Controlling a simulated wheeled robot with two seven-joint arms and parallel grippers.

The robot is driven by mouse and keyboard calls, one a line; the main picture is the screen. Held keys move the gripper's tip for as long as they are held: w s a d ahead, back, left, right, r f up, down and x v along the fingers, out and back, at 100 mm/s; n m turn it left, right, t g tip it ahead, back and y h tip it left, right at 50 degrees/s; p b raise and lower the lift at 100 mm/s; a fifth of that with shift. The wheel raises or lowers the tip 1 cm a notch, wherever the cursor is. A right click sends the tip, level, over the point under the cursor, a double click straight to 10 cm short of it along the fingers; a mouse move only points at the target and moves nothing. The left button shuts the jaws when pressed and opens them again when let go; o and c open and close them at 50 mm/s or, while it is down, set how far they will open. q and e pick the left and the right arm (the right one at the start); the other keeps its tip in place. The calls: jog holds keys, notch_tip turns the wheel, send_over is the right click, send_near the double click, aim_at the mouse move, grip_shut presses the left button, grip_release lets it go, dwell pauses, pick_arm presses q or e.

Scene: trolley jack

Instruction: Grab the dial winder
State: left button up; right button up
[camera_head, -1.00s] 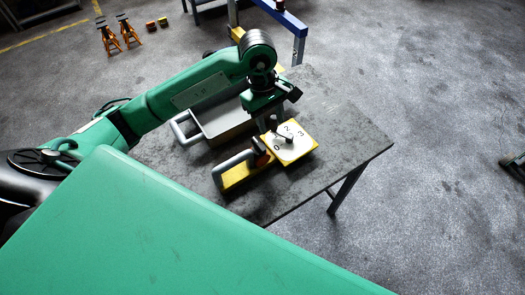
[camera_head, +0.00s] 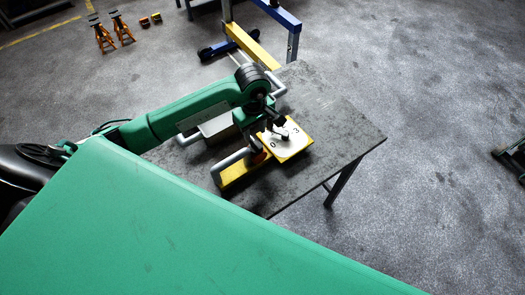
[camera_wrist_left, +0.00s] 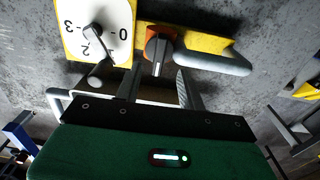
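A dial with a white numbered face on a yellow plate (camera_head: 297,147) lies on the grey table; a small grey crank stands on its face. In the left wrist view the dial face (camera_wrist_left: 112,22) is at the upper left, with the crank (camera_wrist_left: 96,50) on it. An orange and black knob (camera_wrist_left: 160,46) sits beside the dial, on a yellow body with a grey handle. My left gripper (camera_wrist_left: 157,70) is open and empty, its fingers on either side of the line to the knob, apart from the crank. In the head view the arm partly hides the dial. My right gripper is not in view.
The table (camera_head: 340,130) is bare to the right of the dial. The grey loop handle (camera_head: 232,160) rises close to the dial. A blue and yellow frame (camera_head: 255,45) stands behind the table.

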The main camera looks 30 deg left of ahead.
aim_at(256, 142)
pick_arm(q)
notch_tip(256, 142, down, 3)
jog(key=shift+d+f+p, duration=0.1)
jog(key=shift+p, duration=0.9)
jog(key=shift+f, duration=0.55)
grip_shut()
jog(key=shift+r, duration=0.1)
